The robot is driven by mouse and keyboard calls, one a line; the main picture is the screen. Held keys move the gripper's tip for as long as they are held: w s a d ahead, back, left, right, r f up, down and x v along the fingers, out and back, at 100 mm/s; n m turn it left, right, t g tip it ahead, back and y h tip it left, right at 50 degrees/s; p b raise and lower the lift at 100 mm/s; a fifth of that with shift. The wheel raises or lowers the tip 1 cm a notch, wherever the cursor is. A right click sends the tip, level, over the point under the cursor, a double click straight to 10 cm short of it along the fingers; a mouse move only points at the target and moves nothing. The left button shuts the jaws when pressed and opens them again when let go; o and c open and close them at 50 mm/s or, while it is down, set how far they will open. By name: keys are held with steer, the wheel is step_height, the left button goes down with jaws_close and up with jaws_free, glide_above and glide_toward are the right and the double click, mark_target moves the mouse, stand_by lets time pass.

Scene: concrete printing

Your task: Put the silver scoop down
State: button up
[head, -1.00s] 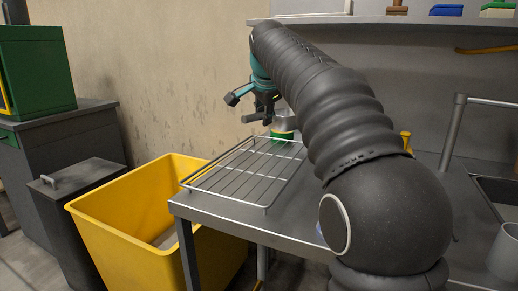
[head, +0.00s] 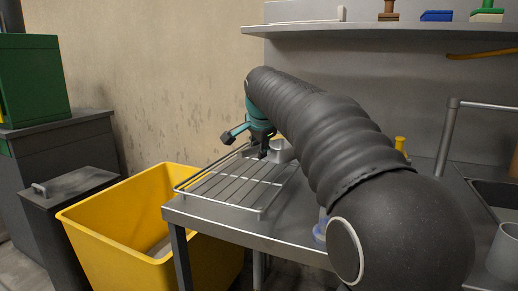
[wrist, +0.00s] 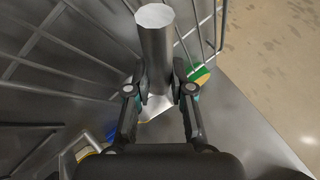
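The silver scoop (wrist: 156,55) shows in the wrist view as a plain metal cylinder with a flat pale end, between the two fingers of my gripper (wrist: 158,92). The fingers press on it from both sides. A bright metal part shows below it between the fingers. In the head view my gripper (head: 263,152) is low over the back right part of the wire rack (head: 216,201). A silver shape (head: 282,152) shows just right of the gripper, partly hidden by my arm. I cannot tell whether the scoop touches the rack or the table.
The rack stands on the grey table (head: 255,228), close to its left edge. A yellow bin (head: 115,235) is on the floor at left. A shelf (head: 400,24) runs along the back wall.

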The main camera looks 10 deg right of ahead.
steer(key=o, duration=0.3)
steer(key=shift+o, duration=0.2)
steer(key=shift+r, duration=0.1)
steer(key=p+v, duration=0.1)
steer(key=v, duration=1.1)
